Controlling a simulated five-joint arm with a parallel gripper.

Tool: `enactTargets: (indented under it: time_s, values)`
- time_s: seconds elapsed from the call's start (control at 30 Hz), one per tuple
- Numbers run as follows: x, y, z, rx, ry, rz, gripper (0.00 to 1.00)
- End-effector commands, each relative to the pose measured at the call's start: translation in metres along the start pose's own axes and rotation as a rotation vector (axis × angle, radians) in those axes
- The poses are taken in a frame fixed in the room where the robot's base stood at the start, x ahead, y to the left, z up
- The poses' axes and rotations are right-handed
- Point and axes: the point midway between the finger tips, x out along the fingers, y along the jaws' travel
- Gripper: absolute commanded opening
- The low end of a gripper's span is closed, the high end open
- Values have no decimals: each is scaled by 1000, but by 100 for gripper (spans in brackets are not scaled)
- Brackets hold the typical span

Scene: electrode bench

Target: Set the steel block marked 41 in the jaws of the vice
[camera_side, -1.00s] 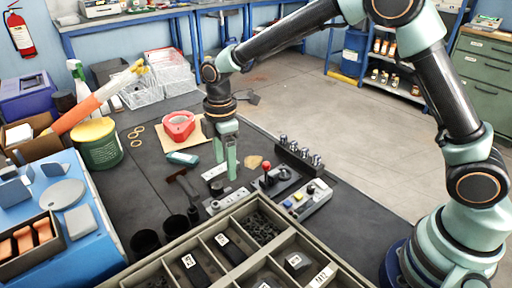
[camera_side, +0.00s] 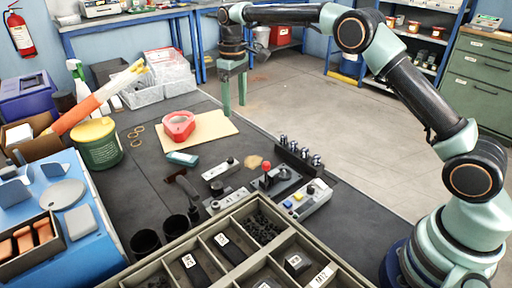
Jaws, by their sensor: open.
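My gripper (camera_side: 235,108) is open and empty, fingers pointing down, near the far edge of the bench beyond the tan board. A divided tray (camera_side: 138,275) at the front holds dark blocks with white labels: one block (camera_side: 197,270) on the left, another (camera_side: 232,252) beside it and a smaller block (camera_side: 296,264) to the right. The labels are too small to read surely, so I cannot tell which block is 41. A dark device with a red knob (camera_side: 267,167) stands behind the tray; I cannot tell whether it is the vice. My gripper is well away from these blocks.
Several metal posts stand on a rack (camera_side: 300,155). A switch box (camera_side: 308,200) and two black cups (camera_side: 145,243) (camera_side: 176,229) are near the tray. The black mat is bare around (camera_side: 150,180).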

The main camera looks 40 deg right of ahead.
Motion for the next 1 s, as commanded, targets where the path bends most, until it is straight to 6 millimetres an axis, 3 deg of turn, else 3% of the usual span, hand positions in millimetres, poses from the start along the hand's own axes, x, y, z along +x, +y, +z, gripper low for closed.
enactTargets:
  time_s: [0.2,0.4,0.6,1.0]
  values:
    - [-14,35,0,234,1,0,72]
    - [-24,57,4,396,1,0,72]
    - [-29,67,7,471,0,0,72]
    - [-31,67,7,478,2,0,72]
